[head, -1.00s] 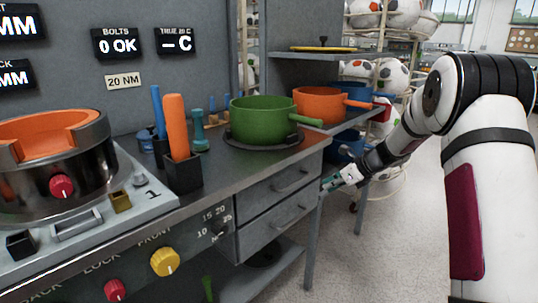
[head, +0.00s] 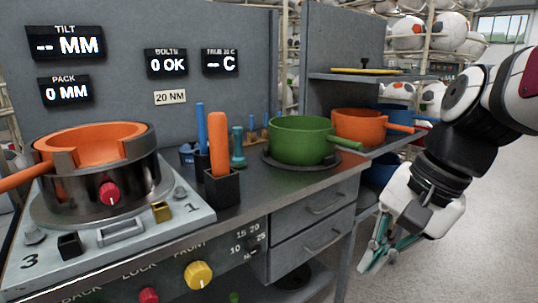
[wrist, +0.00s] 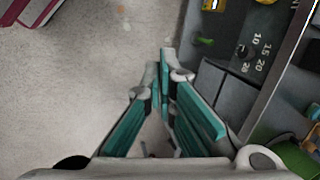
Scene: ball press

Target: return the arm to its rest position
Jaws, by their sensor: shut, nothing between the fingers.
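My gripper (head: 378,254) hangs at the right in the head view, over the floor beside the bench's right end. It points down and to the left, and its fingers are shut and empty. In the wrist view its teal fingers (wrist: 160,62) come together in the middle with nothing between them. My white and black arm is bent above it at the right edge of the head view.
A ball rack (head: 455,40) stands behind. Floor (head: 480,215) at right is clear.

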